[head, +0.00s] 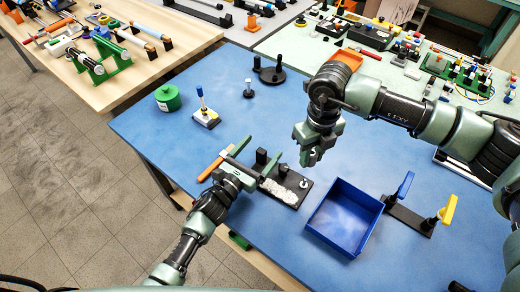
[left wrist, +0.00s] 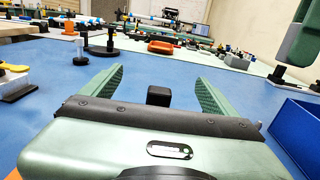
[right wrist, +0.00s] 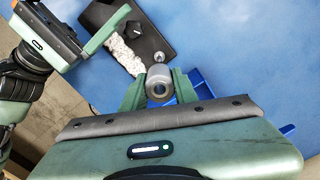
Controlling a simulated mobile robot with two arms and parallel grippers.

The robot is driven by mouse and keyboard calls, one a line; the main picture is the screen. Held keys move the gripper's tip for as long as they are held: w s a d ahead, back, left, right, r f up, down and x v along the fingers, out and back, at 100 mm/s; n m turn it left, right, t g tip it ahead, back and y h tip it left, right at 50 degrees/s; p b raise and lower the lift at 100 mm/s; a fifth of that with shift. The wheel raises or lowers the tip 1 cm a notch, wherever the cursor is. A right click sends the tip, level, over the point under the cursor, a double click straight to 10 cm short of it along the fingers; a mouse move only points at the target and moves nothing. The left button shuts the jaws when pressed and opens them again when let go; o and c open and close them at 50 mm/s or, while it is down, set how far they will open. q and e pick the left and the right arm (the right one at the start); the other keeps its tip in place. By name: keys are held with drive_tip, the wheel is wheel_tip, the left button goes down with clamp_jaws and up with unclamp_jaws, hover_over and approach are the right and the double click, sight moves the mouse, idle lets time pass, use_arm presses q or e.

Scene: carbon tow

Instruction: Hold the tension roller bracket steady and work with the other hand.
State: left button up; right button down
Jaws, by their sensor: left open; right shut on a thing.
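The tension roller bracket appears to be the black base plate (head: 290,180) with black posts on the blue table. A white-grey crumpled strip (head: 280,192) lies along it, and a small metal pin (head: 304,184) stands at its right end. My left gripper (head: 256,156) is open, with its fingers spread at the plate's left end. In the left wrist view a black post (left wrist: 158,96) shows between the open fingers (left wrist: 158,88); contact cannot be told. My right gripper (head: 313,152) is above and right of the plate, shut on a grey cylinder with a hole (right wrist: 158,86).
A blue open tray (head: 345,218) stands right of the plate, beside a black bar with blue and yellow handles (head: 408,218). An orange-handled tool (head: 211,170) lies by my left gripper. A green spool (head: 168,97) and a black round stand (head: 272,76) are farther back.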

use_arm(q)
drive_tip(key=shift+v, duration=4.05)
